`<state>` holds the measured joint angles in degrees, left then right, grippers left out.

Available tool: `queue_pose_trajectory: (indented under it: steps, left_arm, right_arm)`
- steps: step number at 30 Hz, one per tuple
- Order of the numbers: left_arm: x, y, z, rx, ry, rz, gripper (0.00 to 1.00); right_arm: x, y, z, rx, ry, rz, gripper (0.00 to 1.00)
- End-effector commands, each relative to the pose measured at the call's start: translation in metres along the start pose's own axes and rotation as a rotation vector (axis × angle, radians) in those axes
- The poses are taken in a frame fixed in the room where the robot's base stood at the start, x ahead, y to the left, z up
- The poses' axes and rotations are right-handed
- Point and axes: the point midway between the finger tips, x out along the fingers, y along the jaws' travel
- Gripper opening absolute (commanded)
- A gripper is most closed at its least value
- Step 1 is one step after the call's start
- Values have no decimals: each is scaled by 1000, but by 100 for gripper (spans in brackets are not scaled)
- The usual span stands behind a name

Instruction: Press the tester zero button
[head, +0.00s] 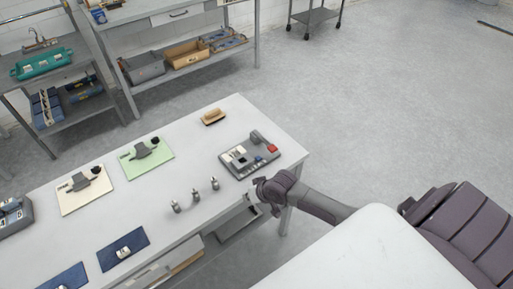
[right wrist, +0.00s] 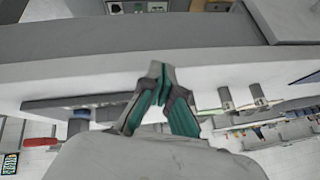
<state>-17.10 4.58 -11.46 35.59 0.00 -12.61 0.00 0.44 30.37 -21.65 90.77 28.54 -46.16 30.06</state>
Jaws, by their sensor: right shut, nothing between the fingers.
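A grey tester-like device (head: 249,158) lies near the table's right corner. It has pale square parts, a raised grey post, a small blue part and a red part on its right. I cannot tell which part is the zero button. My right gripper (head: 261,193) is at the table's front edge, in front of the device and apart from it. In the right wrist view its teal-padded fingers (right wrist: 161,76) meet at the tips, shut and empty, facing the table's edge. My left gripper is not in view.
The white table (head: 235,121) also holds a wooden-backed brush (head: 213,117), three small metal fittings (head: 195,195), a green mat (head: 162,165) and a cream mat (head: 99,200) with clamps, and blue pads (head: 110,258). Shelves (head: 137,106) stand behind.

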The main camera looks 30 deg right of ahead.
Motion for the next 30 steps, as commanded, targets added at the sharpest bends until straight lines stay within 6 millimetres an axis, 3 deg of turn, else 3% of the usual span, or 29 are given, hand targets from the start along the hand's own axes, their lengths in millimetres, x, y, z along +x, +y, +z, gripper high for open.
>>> queue_pose_trajectory:
  steps: [1,6,9,13,18,30]
  left_arm:
    - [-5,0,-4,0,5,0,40]
    - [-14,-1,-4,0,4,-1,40]
    - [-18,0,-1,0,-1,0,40]
    - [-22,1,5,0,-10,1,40]
    - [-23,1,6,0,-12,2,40]
    - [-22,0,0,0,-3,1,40]
  right_arm:
    - [-6,13,-30,36,31,9,0]
    - [-25,35,-100,177,111,-12,0]
    - [-38,48,-135,254,153,-22,0]
    - [-52,60,-167,329,194,-34,0]
    - [-61,68,-186,377,219,-43,0]
    - [-62,69,-188,384,223,-44,0]
